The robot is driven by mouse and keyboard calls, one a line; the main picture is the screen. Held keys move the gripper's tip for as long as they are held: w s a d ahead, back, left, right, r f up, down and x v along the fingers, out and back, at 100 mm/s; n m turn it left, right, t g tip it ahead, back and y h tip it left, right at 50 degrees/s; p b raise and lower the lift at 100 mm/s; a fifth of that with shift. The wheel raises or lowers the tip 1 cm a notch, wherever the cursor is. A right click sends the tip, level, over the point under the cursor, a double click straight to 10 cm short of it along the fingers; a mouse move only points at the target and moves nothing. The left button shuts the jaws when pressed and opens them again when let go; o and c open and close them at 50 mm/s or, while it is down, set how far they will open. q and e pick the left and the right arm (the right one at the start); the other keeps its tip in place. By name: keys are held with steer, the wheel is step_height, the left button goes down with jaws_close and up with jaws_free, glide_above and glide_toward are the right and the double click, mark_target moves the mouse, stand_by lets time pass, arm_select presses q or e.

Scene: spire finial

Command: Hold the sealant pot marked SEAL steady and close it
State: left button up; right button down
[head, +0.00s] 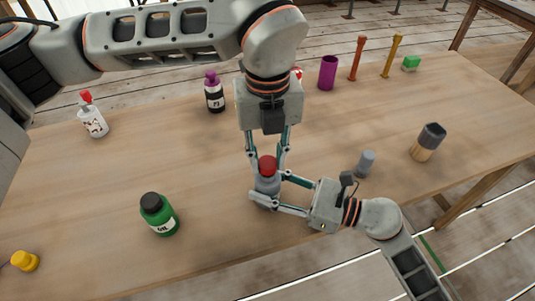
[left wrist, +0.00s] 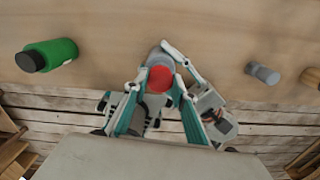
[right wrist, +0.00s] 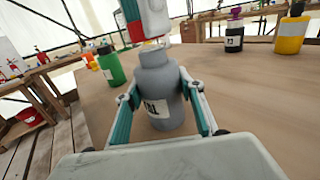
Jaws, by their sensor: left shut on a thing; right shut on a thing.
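The grey pot (head: 266,184) stands upright near the front middle of the table; its label in the right wrist view (right wrist: 160,95) is partly hidden and I cannot read it fully. My right gripper (head: 262,194) is shut around its body from the right. A red cap (head: 267,164) is held by my left gripper (head: 268,160), which comes down from above over the pot's mouth. The cap also shows in the left wrist view (left wrist: 161,79). In the right wrist view the left fingertips hang just above the pot's neck; I cannot tell whether cap and neck touch.
A green oil bottle (head: 160,215) and a yellow object (head: 25,261) stand to the left. A small grey cylinder (head: 366,163) and a dark-topped wooden cylinder (head: 428,142) stand to the right. A purple-capped bottle (head: 214,92) and a purple cup (head: 328,73) stand farther back.

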mark_target(270, 185)
arm_select(q)
steer(key=shift+f, duration=0.7)
steer(key=shift+f, duration=0.6)
